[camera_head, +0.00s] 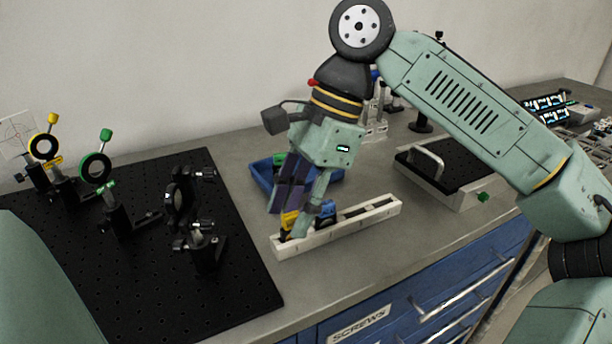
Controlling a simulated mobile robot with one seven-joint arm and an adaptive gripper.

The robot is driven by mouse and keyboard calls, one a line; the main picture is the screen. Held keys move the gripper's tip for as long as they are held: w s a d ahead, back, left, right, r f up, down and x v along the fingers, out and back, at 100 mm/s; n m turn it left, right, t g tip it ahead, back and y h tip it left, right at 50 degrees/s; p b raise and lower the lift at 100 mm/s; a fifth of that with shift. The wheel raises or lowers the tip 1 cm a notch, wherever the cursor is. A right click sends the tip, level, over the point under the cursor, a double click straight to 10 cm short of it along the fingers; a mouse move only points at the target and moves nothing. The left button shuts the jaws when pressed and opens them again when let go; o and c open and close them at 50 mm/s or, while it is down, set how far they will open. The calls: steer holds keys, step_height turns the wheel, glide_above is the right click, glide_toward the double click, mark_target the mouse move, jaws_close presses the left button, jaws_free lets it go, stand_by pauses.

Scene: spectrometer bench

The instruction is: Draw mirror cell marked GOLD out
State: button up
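A white slotted rack (365,214) lies on the grey bench. A small yellow piece (289,219) sits at its left end and a blue piece (327,209) a little to its right. No GOLD marking is legible, so I cannot tell for certain which piece is the mirror cell. My gripper (294,225) points down at the left end of the rack, with its fingers around or just in front of the yellow piece. The fingers partly hide that piece, and whether they touch it is unclear.
A blue bin (263,174) stands behind my gripper. A black breadboard (140,265) with several optic mounts fills the left, including a dark mount (205,247) near the rack. A black-topped case with a handle (455,165) stands right. Bare bench lies between rack and case.

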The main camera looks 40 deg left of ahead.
steer(key=shift+x, duration=0.8)
steer(key=shift+c, duration=0.2)
jaws_close()
